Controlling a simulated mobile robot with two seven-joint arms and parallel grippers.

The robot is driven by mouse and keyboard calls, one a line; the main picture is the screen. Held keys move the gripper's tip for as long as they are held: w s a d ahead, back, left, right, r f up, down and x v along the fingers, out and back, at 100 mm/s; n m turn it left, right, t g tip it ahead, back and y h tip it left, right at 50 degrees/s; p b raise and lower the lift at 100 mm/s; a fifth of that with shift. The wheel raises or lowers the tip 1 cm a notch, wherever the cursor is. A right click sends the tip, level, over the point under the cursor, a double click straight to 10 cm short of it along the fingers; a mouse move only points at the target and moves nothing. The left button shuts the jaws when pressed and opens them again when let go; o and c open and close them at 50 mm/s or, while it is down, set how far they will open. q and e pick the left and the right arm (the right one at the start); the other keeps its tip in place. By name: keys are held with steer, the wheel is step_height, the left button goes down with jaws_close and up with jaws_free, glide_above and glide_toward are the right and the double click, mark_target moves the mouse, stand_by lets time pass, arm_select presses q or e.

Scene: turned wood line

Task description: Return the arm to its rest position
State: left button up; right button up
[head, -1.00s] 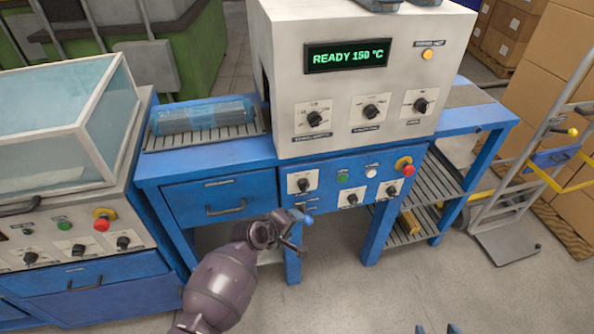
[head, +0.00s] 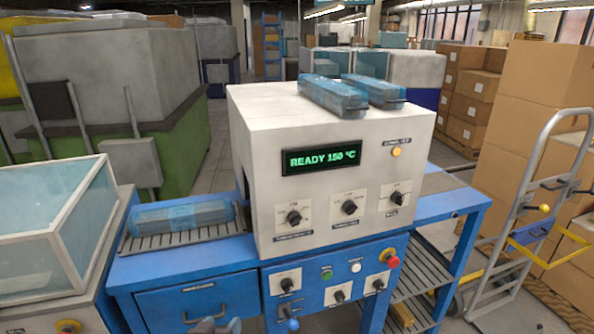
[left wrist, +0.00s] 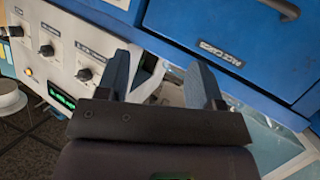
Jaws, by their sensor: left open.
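My left gripper (left wrist: 160,78) is open and empty in the left wrist view, its two blue-grey fingers apart. A blue drawer front and a panel with knobs lie beyond the fingers. In the head view only small parts of the gripper show at the bottom edge, in front of the blue bench; the rest of the arm is out of the frame. My right gripper is in neither view.
A white machine (head: 251,163) reading READY 150 °C stands on a blue bench (head: 195,264). A wrapped bundle (head: 182,216) lies on the slatted rack at left; two more (head: 332,96) lie on top. A clear-lidded machine (head: 50,225) is left, a hand truck (head: 545,215) right.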

arm_select(q)
steer(key=s+a+f+y, duration=0.1)
steer(key=s+a+f, duration=0.1)
steer(key=s, duration=0.5)
steer(key=s+a+f+g+y, duration=0.1)
steer(key=s+a+f, duration=0.2)
steer(key=s+a, duration=0.2)
steer(key=s+a+f+m+g+y, duration=0.1)
steer(key=s+a+f, duration=0.1)
steer(key=s, duration=0.9)
steer(key=shift+a+f, duration=0.2)
steer(key=shift+a, duration=0.6)
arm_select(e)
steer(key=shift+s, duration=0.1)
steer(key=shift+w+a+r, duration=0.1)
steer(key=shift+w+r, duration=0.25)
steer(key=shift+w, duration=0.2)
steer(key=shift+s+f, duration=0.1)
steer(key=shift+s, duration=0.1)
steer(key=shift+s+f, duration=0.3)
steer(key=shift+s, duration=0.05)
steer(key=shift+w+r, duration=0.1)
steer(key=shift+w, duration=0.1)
